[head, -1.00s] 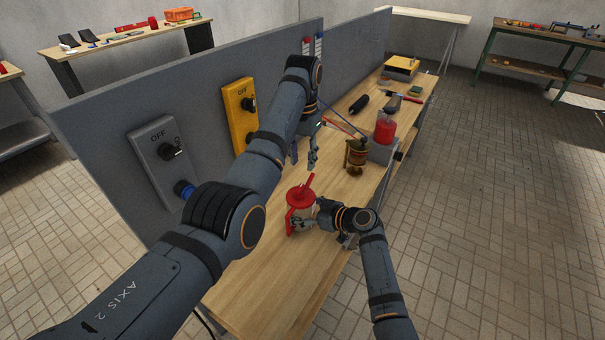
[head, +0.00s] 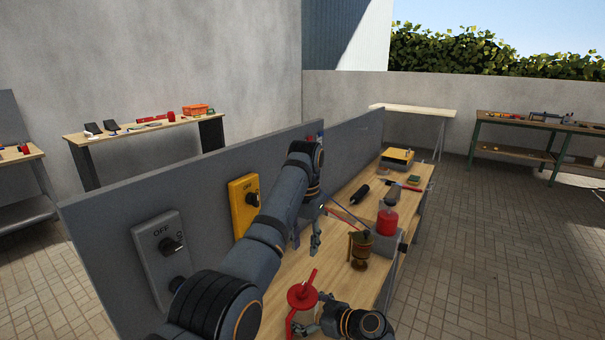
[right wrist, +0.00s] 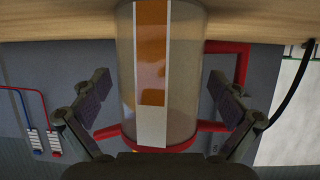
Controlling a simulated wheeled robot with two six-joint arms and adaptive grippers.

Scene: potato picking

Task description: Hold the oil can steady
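The oil can has a red lid and spout (head: 302,295) and stands near the front of the wooden workbench (head: 285,265). In the right wrist view its clear body (right wrist: 185,75) carries an orange and white strip and has a red rim. My right gripper (head: 318,318) is at the can's side. In the right wrist view its fingers (right wrist: 160,85) stand on either side of the body, with narrow gaps showing, so it looks open around the can. My left gripper (head: 306,240) is above the bench beyond the can, fingers apart and empty.
A brass-coloured pot (head: 360,248) stands behind the can. A grey panel with a grey switch box (head: 158,255) and a yellow one (head: 243,204) runs along the bench's left.

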